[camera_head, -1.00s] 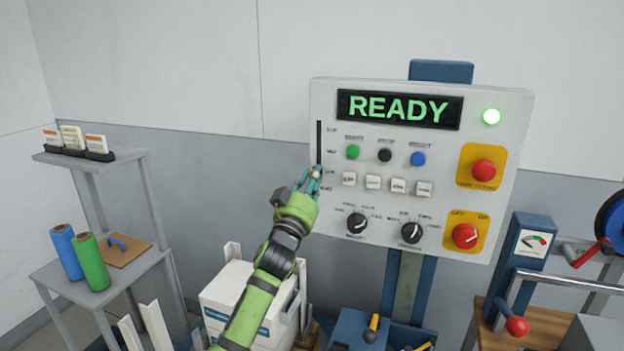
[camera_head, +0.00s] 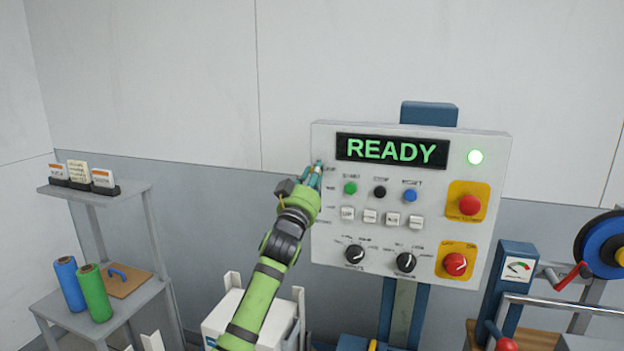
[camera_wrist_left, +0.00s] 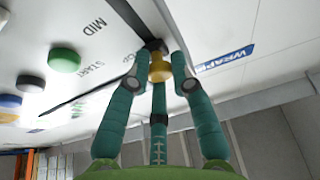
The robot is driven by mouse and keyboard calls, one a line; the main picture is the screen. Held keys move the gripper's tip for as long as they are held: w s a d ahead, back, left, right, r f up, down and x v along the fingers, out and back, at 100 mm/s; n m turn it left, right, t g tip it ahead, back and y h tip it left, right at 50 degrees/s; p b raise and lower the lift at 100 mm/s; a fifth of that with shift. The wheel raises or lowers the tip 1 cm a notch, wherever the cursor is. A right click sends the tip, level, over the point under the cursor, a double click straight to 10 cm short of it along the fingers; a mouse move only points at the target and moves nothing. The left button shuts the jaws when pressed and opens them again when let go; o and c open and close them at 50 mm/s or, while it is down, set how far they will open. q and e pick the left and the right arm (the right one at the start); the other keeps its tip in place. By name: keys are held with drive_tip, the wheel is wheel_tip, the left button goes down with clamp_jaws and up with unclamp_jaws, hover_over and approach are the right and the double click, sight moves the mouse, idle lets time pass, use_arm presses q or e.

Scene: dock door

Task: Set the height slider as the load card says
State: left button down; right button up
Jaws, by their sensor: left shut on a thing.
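The control panel (camera_head: 330,240) stands upright, its display reading READY in green. The height slider runs along its left edge. Its yellow knob (camera_wrist_left: 160,68) sits between my left gripper's fingertips in the left wrist view, close to one end of the dark slot (camera_wrist_left: 95,92). My left gripper (camera_head: 313,174) is shut on the knob at the panel's upper left and covers most of the slider. MID is readable in the wrist view; the label nearest the knob is partly hidden. Small cards (camera_head: 78,171) stand on the left shelf, too small to read. My right gripper is out of view.
Green, black and blue buttons (camera_head: 409,196), white keys and dark knobs (camera_head: 355,254) lie right of the slider. Two red knobs on yellow plates (camera_head: 455,264) are at the panel's right. A shelf unit (camera_head: 140,186) with blue and green rolls stands left.

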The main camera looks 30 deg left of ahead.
use_arm(q)
drive_tip(key=shift+s+r, duration=0.15)
drive_tip(key=shift+r, duration=0.5)
drive_tip(key=c, duration=1)
unclamp_jaws()
drive_tip(key=shift+a, duration=0.1)
drive_tip(key=shift+c, duration=0.2)
drive_tip(key=v, duration=1.2)
drive_tip(key=shift+f, duration=0.3)
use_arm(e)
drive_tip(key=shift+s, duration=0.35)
